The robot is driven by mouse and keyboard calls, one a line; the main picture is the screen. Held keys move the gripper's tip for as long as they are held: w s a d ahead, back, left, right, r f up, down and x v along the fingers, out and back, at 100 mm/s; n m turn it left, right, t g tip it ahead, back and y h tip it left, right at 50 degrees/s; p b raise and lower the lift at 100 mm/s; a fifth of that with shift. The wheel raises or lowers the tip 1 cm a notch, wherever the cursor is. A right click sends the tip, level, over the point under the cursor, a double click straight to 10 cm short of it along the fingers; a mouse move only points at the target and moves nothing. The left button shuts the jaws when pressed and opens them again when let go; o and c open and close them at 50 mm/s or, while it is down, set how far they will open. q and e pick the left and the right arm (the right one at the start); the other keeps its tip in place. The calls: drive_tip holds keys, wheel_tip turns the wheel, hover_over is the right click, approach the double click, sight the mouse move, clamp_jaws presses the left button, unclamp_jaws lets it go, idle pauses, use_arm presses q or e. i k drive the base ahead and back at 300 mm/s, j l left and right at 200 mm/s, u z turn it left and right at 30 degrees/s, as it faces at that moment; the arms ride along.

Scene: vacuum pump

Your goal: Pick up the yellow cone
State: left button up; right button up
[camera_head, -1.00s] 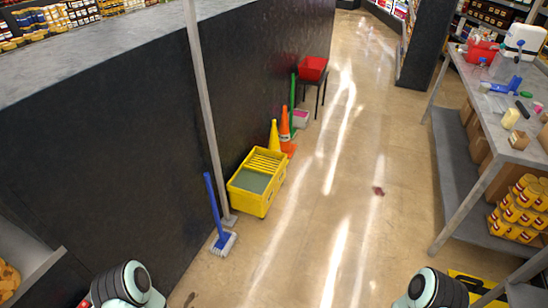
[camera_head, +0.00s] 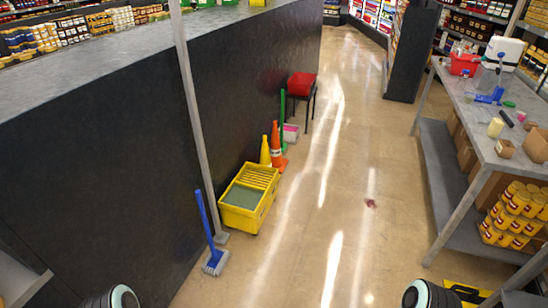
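The yellow cone (camera_head: 265,152) stands upright on the floor by the dark wall, behind the yellow mop bucket. Its lower part is hidden by the bucket. An orange cone (camera_head: 276,147) with a white band stands close beside it on the right. Only small parts of my two arms show at the bottom edge, far from the cone. Neither of my grippers is in view.
The yellow mop bucket (camera_head: 240,218) and a blue broom (camera_head: 205,220) stand by a grey post (camera_head: 193,110). A red bin on a stand (camera_head: 301,84) is beyond the cones. A grey table (camera_head: 460,110) lines the right.

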sight(265, 159)
drive_tip(key=i+l+z, duration=0.4)
drive_tip(key=i, duration=0.6)
drive_tip(key=i+z, duration=0.45)
drive_tip(key=i, duration=0.55)
drive_tip(key=i+l+u, duration=0.15)
drive_tip(key=i, duration=1.5)
drive_tip(key=i+u, duration=0.7)
drive_tip(key=u, duration=0.15)
drive_tip(key=i+l+u, duration=0.2)
drive_tip(key=i+u, duration=0.35)
drive_tip(key=u, duration=0.25)
drive_tip(key=i+u, duration=0.1)
drive_tip(key=u, duration=0.3)
drive_tip(key=i+l+u, duration=0.1)
drive_tip(key=u, duration=0.35)
drive_tip(key=i+l+u, duration=0.1)
drive_tip(key=u, duration=0.3)
drive_tip(key=i+l+u, duration=0.4)
drive_tip(key=u, duration=0.25)
